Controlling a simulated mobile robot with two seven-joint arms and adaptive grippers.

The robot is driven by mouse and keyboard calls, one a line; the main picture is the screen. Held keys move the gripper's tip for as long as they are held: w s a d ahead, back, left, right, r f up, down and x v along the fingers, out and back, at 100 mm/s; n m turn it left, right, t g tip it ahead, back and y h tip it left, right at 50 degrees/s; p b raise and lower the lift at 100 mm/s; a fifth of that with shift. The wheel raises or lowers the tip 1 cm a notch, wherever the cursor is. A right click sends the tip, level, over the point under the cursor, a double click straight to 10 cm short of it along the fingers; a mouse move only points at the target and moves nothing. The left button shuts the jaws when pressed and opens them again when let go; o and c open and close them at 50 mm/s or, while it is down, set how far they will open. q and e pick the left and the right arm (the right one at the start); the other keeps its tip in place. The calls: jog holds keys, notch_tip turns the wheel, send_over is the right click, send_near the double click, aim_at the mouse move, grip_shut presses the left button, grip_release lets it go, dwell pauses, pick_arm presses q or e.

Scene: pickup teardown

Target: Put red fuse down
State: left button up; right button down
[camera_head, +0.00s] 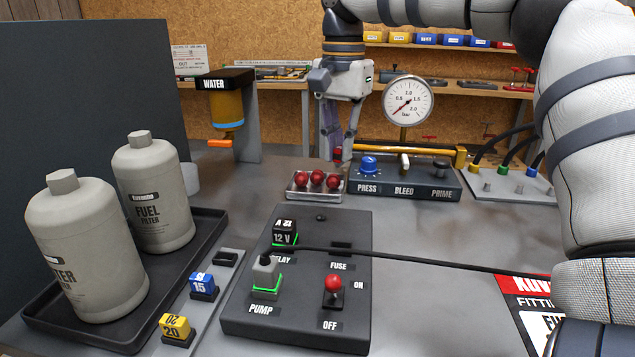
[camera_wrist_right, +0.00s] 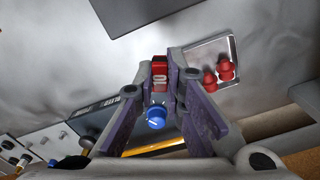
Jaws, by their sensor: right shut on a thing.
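My right gripper (camera_head: 335,148) hangs pointing down behind the small metal tray, left of the gauge. It is shut on the red fuse (camera_wrist_right: 159,74), which shows the number 10 in the right wrist view, between the fingertips (camera_wrist_right: 160,85). In the head view only a small red bit of the fuse (camera_head: 338,154) shows. A blue 15 fuse (camera_head: 203,284) and a yellow 20 fuse (camera_head: 177,328) stand on a strip at the lower left. An empty dark socket (camera_head: 226,257) is behind them. The FUSE slot (camera_head: 341,247) on the black panel looks empty. My left gripper is not in view.
The metal tray (camera_head: 300,195) holds red knobs. The black panel (camera_head: 293,330) carries a relay, a pump plug with cable and a red toggle. Two fuel filters (camera_head: 160,195) stand in a black tray at left. A PRESS/BLEED/PRIME box (camera_head: 405,196) is at right.

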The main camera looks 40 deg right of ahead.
aim_at(330, 178)
jog(key=w+f, duration=0.1)
jog(key=f, duration=0.1)
jog(key=w+d+f, duration=0.1)
jog(key=w+f, duration=0.1)
jog(key=w+d+f+b, duration=0.1)
jog(key=f, duration=0.1)
jog(key=shift+w+f, duration=0.1)
jog(key=shift+w, duration=0.1)
notch_tip(330, 178, down, 3)
jog(key=shift+r+p, duration=0.2)
jog(key=shift+p, duration=0.1)
jog(key=c, duration=1.7)
grip_release()
notch_tip(330, 178, up, 12)
jog(key=shift+b, duration=0.3)
